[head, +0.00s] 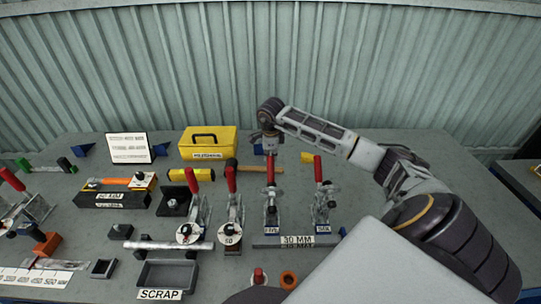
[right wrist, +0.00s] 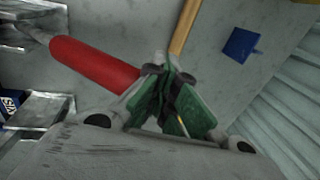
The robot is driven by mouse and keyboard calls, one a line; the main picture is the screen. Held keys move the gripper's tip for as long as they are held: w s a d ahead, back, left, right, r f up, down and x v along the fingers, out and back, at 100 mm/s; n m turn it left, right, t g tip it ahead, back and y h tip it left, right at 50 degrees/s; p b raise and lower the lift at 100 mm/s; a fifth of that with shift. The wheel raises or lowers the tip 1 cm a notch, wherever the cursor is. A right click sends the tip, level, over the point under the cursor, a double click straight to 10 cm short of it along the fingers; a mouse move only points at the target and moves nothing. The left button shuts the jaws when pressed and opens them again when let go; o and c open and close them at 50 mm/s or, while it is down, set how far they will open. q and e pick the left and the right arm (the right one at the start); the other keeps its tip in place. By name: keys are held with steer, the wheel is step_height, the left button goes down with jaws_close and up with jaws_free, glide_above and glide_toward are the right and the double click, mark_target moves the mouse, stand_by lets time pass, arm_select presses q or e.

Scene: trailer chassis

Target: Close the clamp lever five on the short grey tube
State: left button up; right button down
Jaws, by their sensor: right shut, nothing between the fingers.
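Several toggle clamps with red levers stand in a row on the bench. My right gripper (head: 270,142) is shut and empty, above the upright red lever (head: 270,168) of the second clamp from the right. In the right wrist view its green-padded fingertips (right wrist: 178,105) are together beside the end of a red lever (right wrist: 95,65); I cannot tell whether they touch. Other red levers stand at the right (head: 318,168) and left (head: 231,178). A short grey tube (head: 165,245) lies across the front left of the row. Base labels are too small to read surely.
A scrap tray (head: 165,275) and a 30 MM bar (head: 297,241) are in front. A corrugated wall (head: 200,70) closes the back. My right arm covers the right side.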

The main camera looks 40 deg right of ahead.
mark_target(270, 158)
steer(key=shift+s+a+f, duration=0.15)
steer(key=shift+s+a, duration=0.15)
steer(key=shift+s+a+r+p, duration=0.45)
steer(key=shift+s+r+p, duration=0.05)
steer(key=shift+s+a+r+p, duration=0.3)
steer(key=shift+s+a+r, duration=0.1)
steer(key=shift+s+r, duration=0.2)
steer(key=shift+a+r, duration=0.1)
stand_by(0.4)
steer(key=shift+s+a+r+p, duration=0.45)
steer(key=shift+s+a+r, duration=0.35)
steer(key=shift+s+r, duration=0.3)
steer(key=shift+r, duration=0.2)
